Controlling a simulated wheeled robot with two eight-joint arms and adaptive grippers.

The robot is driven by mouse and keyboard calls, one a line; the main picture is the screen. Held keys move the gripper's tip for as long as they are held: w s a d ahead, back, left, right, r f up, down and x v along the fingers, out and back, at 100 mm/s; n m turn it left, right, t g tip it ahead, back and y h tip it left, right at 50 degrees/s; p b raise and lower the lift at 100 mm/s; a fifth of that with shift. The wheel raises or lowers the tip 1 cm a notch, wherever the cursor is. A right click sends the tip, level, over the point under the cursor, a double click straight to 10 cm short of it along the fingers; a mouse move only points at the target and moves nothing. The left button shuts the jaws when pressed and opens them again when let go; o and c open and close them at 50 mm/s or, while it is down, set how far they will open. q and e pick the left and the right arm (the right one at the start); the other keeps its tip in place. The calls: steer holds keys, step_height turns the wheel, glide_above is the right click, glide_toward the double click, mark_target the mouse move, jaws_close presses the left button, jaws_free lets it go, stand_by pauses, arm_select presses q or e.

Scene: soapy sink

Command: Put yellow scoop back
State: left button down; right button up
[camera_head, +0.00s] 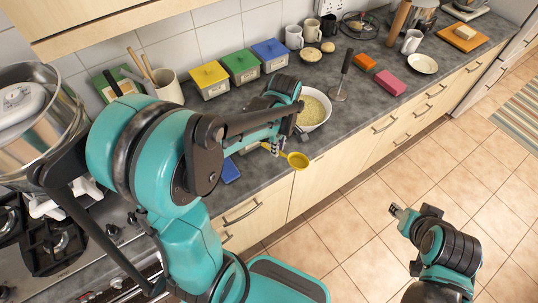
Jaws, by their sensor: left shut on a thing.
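The yellow scoop (298,160) shows its round cup at the front edge of the grey counter, with its thin handle running left toward my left gripper. My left gripper (275,147) is shut on the scoop's handle, and its fingertips are small and partly hidden by my arm. A white bowl (325,118) of pale grains is just behind the scoop, partly covered by my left wrist. My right gripper (396,210) is over the tiled floor, far from the counter items; its fingers are too small to judge.
Boxes with yellow (209,75), green (240,63) and blue (270,50) lids stand along the wall. A masher (341,85) stands right of the bowl. Pink (391,83) and orange (365,62) blocks lie farther right. A blue item (230,171) lies near the front edge.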

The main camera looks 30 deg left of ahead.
mark_target(268, 147)
arm_select(q)
steer(key=a+f, duration=0.2)
steer(key=a, duration=0.1)
steer(key=shift+w, duration=0.1)
steer(key=shift+a, duration=0.15)
steer(key=shift+s+f+b, duration=0.2)
steer(key=shift+f+b, duration=0.05)
steer(key=shift+b, duration=0.1)
step_height(268, 147, down, 4)
steer(key=shift+w+r+b, duration=0.1)
steer(key=shift+r+b, duration=0.05)
steer(key=shift+b, duration=0.5)
steer(key=shift+r, duration=0.1)
steer(key=c, duration=1.5)
jaws_free()
steer(key=shift+c, duration=0.2)
